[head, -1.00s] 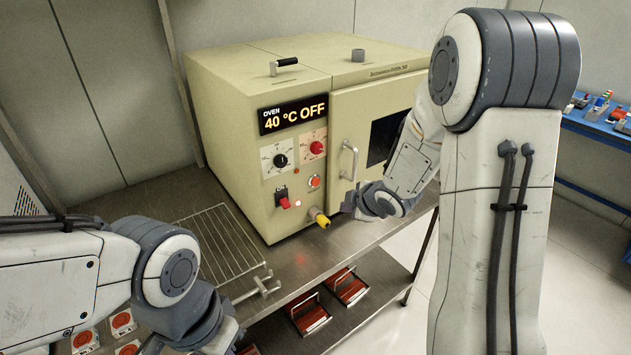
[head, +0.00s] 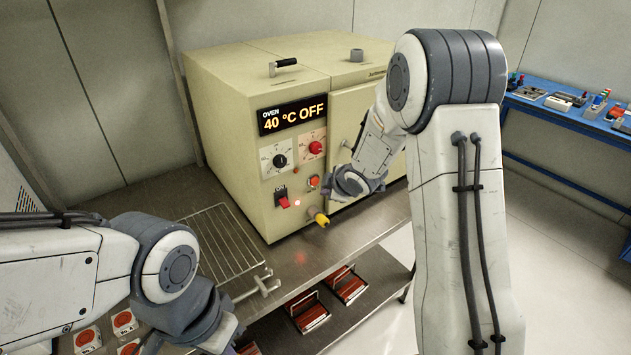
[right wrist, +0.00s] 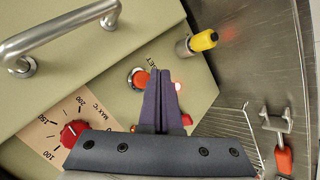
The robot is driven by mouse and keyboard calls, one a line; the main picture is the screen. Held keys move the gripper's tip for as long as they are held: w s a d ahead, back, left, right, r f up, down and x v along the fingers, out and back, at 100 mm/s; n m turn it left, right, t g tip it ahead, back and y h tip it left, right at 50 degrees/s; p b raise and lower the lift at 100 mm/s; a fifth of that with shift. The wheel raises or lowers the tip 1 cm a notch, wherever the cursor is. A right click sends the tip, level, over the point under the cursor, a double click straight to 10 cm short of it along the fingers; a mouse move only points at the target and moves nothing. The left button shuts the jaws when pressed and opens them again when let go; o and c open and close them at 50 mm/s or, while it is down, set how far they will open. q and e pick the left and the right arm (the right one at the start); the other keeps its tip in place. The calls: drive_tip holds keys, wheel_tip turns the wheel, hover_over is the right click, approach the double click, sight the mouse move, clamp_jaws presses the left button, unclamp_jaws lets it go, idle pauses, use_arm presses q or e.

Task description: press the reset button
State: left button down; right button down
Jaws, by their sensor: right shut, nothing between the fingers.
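The reset button is the round orange-red button in a metal ring on the oven's front (head: 314,181). In the right wrist view the button (right wrist: 140,78) lies just left of my fingertips, with part of its label, "ET", showing. My right gripper (head: 336,181) is shut and empty, close to the panel beside the button. Its dark fingers (right wrist: 161,74) point toward the panel in the right wrist view; I cannot tell whether they touch it. My left gripper is at the bottom edge of the head view, mostly cut off, its jaws unclear.
The oven display (head: 293,114) reads 40 °C OFF. A red switch (head: 283,201), a glowing lamp (head: 298,203) and a yellow-tipped fitting (head: 320,218) sit near the button. The oven handle (right wrist: 60,37) is close by. A wire rack (head: 218,245) lies on the metal bench.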

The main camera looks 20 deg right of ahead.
sight(316, 186)
drive_tip(key=shift+w+a, duration=0.25)
drive_tip(key=shift+w, duration=0.3)
drive_tip(key=shift+w, duration=0.1)
idle(1.6)
drive_tip(key=shift+w+a, duration=0.15)
drive_tip(key=shift+w, duration=0.15)
drive_tip(key=shift+w+a+p, duration=0.15)
drive_tip(key=shift+w+p, duration=0.15)
drive_tip(key=shift+w, duration=0.15)
idle(0.7)
drive_tip(key=shift+s, duration=0.1)
drive_tip(key=shift+s+d, duration=0.3)
drive_tip(key=shift+s, duration=0.45)
drive_tip(key=shift+b, duration=0.3)
